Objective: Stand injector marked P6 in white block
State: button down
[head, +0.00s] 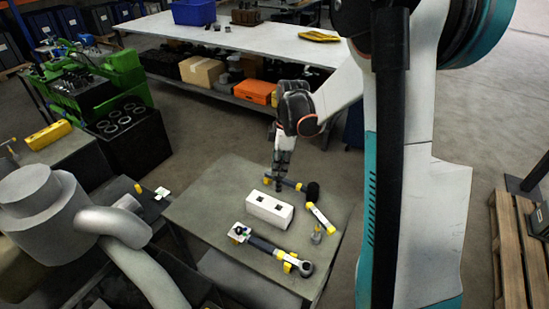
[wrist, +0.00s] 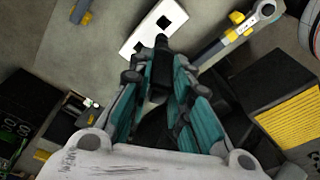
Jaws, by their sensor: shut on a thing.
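My gripper (head: 281,168) is above the table, just behind the block in the head view. In the wrist view my gripper (wrist: 160,68) is shut on a dark, slim injector (wrist: 161,46). The injector's dark end points toward the block and overlaps its edge in the picture; I cannot tell whether they touch. No P6 marking is readable, and the fingers hide much of the injector.
On the grey table (head: 205,199), a long-handled tool with yellow supports (head: 266,246) lies in front of the block. A black-ended tool (head: 312,191) lies behind it.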

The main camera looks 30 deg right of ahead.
aim_at(280, 178)
jog(key=shift+s+f+b, duration=0.2)
jog(key=shift+f+b, duration=0.2)
jog(key=shift+f, duration=0.25)
jog(key=shift+w+f+b, duration=0.1)
jog(key=shift+f+b, duration=1.1)
jog(key=shift+f, duration=0.9)
jog(key=shift+b, duration=0.3)
jog(key=shift+f, duration=0.1)
notch_tip(280, 178, down, 10)
jog(key=b, duration=0.8)
dwell(1.0)
jog(key=c, duration=1.4)
grip_release()
